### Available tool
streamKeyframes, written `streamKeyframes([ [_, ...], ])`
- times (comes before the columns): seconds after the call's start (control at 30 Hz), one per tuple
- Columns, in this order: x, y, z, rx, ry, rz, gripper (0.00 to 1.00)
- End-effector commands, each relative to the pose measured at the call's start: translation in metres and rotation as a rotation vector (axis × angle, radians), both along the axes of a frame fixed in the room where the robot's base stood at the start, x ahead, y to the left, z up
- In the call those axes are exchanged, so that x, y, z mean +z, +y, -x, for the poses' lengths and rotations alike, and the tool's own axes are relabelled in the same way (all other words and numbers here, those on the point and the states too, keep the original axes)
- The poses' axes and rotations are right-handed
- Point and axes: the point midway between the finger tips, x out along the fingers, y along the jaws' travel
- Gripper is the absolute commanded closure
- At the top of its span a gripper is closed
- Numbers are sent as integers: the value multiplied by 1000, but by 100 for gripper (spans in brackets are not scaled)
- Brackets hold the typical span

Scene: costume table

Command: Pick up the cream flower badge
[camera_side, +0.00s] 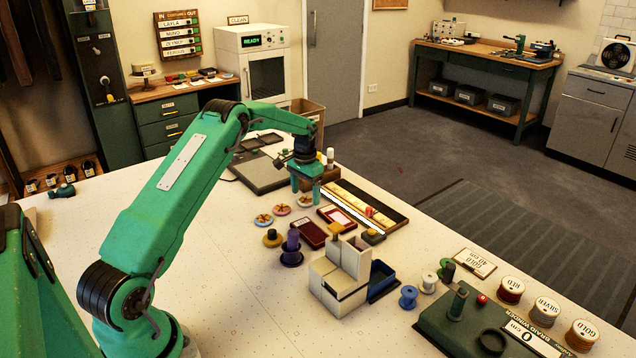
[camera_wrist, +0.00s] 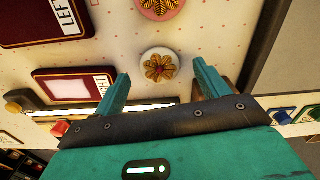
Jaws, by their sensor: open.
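The cream flower badge (camera_wrist: 159,66) is a round cream disc with a gold-brown flower and a small red centre. It lies flat on the speckled table, and in the side view it is the rightmost of three badges (camera_side: 305,200). My gripper (camera_side: 305,193) hangs over it, pointing down. In the wrist view the two green fingers of my gripper (camera_wrist: 162,74) are spread apart, with the badge showing in the gap between their tips. Nothing is held. The exact height of the tips above the table is hard to tell.
A pink badge (camera_wrist: 160,6) and, in the side view, an orange-rimmed badge (camera_side: 264,219) lie in line with it. A dark red tray marked LEFT (camera_wrist: 30,30) and a second red-framed tray (camera_wrist: 75,90) lie to the left. A long framed board (camera_side: 380,202) lies behind.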

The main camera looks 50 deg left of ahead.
Motion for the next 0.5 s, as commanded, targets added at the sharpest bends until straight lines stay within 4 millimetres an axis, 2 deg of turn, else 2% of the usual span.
streamKeyframes([
  [0.17, -12, 0, 0, 0, 1, 0, 26],
  [0.5, -13, 0, 0, 0, 0, 0, 26],
])
